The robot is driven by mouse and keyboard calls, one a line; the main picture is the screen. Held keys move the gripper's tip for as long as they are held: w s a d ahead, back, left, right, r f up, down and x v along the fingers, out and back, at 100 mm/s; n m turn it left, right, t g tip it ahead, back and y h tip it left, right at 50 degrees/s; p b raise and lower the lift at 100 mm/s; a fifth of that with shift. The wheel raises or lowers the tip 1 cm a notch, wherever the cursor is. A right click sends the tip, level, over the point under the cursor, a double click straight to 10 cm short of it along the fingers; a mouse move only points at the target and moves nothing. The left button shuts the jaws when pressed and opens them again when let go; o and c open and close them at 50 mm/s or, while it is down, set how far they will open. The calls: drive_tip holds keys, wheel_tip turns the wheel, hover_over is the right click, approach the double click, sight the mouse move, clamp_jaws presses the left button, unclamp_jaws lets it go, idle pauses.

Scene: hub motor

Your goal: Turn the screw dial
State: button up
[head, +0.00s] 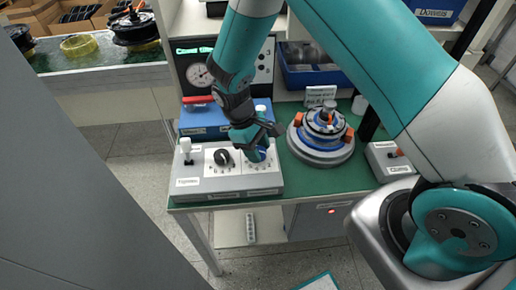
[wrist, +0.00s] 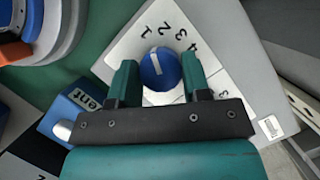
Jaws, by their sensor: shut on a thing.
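A blue dial with a white pointer line sits on a light grey control box (head: 232,184); in the wrist view the blue dial (wrist: 160,70) shows between the green fingers, with the numbers 1 to 4 printed around it. My gripper (head: 258,148) reaches down from above onto the right part of the box. In the wrist view my gripper (wrist: 158,82) has one finger on each side of the dial and is shut on it. The pointer line lies near upright in that view, tilted slightly. A black knob (head: 222,157) stands to the left on the same box.
A white-topped lever (head: 186,148) stands at the box's left end. A round grey fixture with orange clamps (head: 321,134) is to the right on the green table. A blue box (head: 203,120) and a gauge panel (head: 200,75) stand behind. A small grey box (head: 388,160) is farther right.

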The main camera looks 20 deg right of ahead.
drive_tip(key=m, duration=0.2)
drive_tip(key=m+y, duration=0.1)
drive_tip(key=m, duration=0.1)
drive_tip(key=shift+w+d+m+g+y+b, duration=0.1)
drive_tip(key=shift+m+g+y+b, duration=0.2)
drive_tip(key=shift+m+y, duration=1)
drive_tip(key=shift+m, duration=1.6)
drive_tip(key=o, duration=0.9)
drive_tip(key=b+v, duration=0.2)
drive_tip(key=v, duration=1.5)
drive_tip(key=shift+w+b, duration=0.2)
drive_tip(key=shift+b, duration=0.1)
drive_tip(key=shift+d+r, duration=0.1)
drive_tip(key=shift+r, duration=0.05)
